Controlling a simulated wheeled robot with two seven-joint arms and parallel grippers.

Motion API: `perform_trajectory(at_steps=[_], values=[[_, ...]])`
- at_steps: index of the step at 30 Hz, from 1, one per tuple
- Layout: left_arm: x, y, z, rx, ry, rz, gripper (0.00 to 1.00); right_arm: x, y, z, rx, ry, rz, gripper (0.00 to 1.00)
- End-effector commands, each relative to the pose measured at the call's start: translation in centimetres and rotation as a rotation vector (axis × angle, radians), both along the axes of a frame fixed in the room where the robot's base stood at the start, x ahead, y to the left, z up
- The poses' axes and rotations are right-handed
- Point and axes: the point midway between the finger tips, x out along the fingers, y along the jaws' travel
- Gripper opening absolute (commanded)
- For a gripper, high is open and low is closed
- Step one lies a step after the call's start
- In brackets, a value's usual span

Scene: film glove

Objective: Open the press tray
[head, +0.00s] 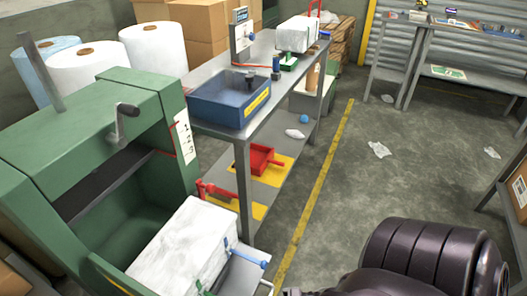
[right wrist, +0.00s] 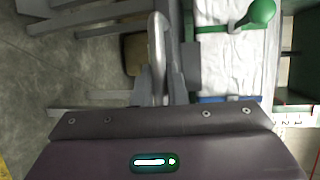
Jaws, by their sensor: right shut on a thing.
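The green press (head: 95,150) fills the left of the head view, with a dark crank on its upper front. Its grey tray (head: 240,274) sticks out at the bottom, with a white wrapped bale (head: 182,248) on it and blue fittings at its right side. In the right wrist view the bale (right wrist: 225,62) lies right of my right gripper (right wrist: 165,75). That gripper is shut on a pale metal handle (right wrist: 157,35) in front of the bale. In the head view my right arm enters from the bottom right, and its fingers are cut off. My left gripper is not in view.
Scraps of film (head: 379,149) lie on the open floor, right of a yellow line (head: 318,190).

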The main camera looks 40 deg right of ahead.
Motion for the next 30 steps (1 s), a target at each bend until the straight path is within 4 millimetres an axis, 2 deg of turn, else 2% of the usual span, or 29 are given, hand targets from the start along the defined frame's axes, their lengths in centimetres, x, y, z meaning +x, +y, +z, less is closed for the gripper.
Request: perform_trajectory(at_steps=[2,3,7,17,30], values=[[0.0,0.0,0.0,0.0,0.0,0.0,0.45,0.0,-0.1,0.0,-0.002,0.0,-0.001,0.0],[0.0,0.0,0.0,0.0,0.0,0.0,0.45,0.0,-0.1,0.0,-0.002,0.0,-0.001,0.16],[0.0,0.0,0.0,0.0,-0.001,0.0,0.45,0.0,-0.1,0.0,-0.002,0.0,-0.001,0.33],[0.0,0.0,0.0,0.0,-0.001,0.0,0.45,-0.2,-0.2,0.0,-0.001,0.001,0.0,0.34],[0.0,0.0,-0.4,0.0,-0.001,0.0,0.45,-4.9,-4.6,1.1,-0.003,0.003,0.0,0.34]])
